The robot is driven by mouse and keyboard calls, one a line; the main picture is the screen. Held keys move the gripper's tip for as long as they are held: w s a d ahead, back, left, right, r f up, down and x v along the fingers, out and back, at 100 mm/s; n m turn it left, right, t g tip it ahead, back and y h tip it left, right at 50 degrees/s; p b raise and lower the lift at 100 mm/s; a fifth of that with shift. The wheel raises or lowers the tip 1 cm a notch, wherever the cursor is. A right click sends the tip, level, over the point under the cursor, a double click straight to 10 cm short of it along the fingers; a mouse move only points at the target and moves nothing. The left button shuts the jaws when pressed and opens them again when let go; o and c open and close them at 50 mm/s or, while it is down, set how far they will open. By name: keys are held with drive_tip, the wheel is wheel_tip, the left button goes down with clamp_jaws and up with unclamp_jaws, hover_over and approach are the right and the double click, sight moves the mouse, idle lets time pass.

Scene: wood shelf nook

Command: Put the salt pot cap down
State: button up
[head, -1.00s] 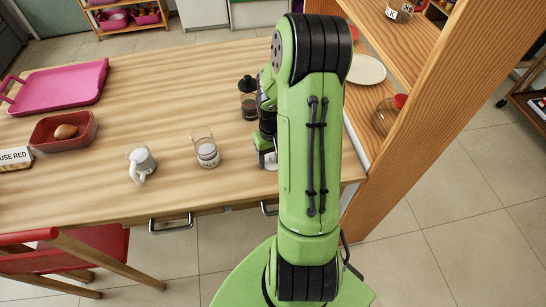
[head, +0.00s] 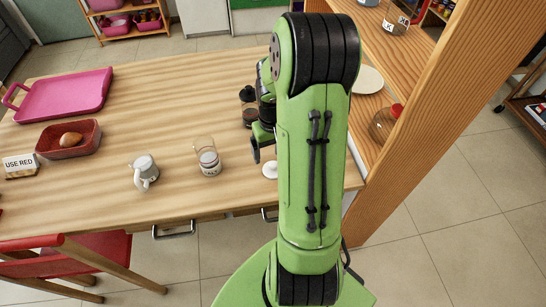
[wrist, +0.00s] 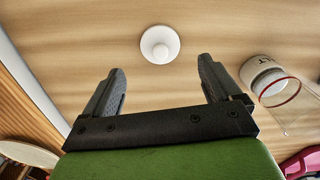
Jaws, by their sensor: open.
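The white, round salt pot cap (head: 270,170) lies on the wooden table near its front right, partly hidden by my arm in the head view. In the wrist view the cap (wrist: 160,44) rests on the wood, beyond and between the fingertips. My gripper (wrist: 159,80) is open and empty, apart from the cap. In the head view my gripper (head: 256,152) shows only in part beside my arm. The salt pot (head: 208,157), a clear glass with white salt low inside, stands uncapped left of the cap. It also shows at the right of the wrist view (wrist: 283,88).
A white jug (head: 144,170) stands left of the salt pot. A dark-lidded jar (head: 248,106) stands behind my gripper. A wooden shelf (head: 415,100) rises at the right. A red basket (head: 68,140), pink tray (head: 65,95) and sign (head: 20,166) are at left. The table's middle is clear.

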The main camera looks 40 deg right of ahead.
sight(272, 165)
drive_tip(key=s+a+r+n+t+h+p, duration=0.1)
drive_tip(key=a+r, duration=0.4)
drive_tip(key=r, duration=0.2)
drive_tip(key=a+r+n+t, duration=0.1)
drive_tip(key=a+r, duration=0.4)
drive_tip(key=r, duration=0.3)
drive_tip(key=s+a+r+n+t+y, duration=0.1)
drive_tip(key=s+a+r, duration=0.4)
drive_tip(key=s+a, duration=0.5)
drive_tip(key=n+t, duration=0.1)
drive_tip(key=t, duration=0.1)
drive_tip(key=shift+n+t, duration=0.3)
